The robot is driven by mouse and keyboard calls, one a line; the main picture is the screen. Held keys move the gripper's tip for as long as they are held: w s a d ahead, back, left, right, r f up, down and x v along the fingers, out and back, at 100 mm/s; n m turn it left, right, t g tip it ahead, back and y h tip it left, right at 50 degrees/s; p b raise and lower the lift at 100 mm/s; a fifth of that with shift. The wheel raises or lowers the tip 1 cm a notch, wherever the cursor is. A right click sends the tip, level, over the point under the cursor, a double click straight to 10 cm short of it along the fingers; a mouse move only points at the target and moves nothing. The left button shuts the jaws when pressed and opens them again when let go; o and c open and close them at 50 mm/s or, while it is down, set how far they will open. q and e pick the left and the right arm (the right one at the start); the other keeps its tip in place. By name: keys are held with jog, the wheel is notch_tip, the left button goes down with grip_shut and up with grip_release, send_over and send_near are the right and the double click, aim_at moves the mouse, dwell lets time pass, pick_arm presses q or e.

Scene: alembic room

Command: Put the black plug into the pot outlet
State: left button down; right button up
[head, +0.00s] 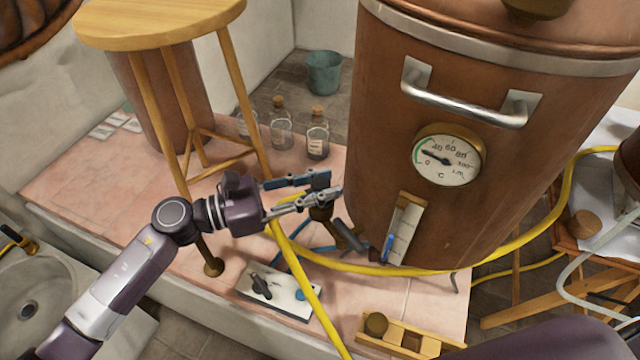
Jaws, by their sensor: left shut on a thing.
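The large copper pot (390,120) stands right of centre. A dark grey outlet pipe (350,237) sticks out low on its left side, beside a small blue-handled part (388,247). My left gripper (334,186) reaches in from the left and is shut on the black plug (321,212), a dark piece showing at the fingertips, partly hidden by them. The plug is just above and left of the pipe's end; I cannot tell if they touch. My right gripper is not in view.
A yellow hose (430,271) runs past the pot's base. A wooden stool (160,22) stands left, with bottles (317,135) behind the gripper. A white switch panel (278,296) and a wooden rack (410,338) lie in front on the pink tiled platform (90,195).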

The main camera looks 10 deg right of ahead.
pick_arm(q)
jog(key=c, duration=1.5)
grip_release()
jog(key=shift+a+f, duration=0.1)
jog(key=shift+a, duration=0.4)
jog(key=a, duration=0.3)
jog(key=s+a, duration=0.1)
jog(key=a, duration=0.7)
jog(key=shift+s, duration=0.15)
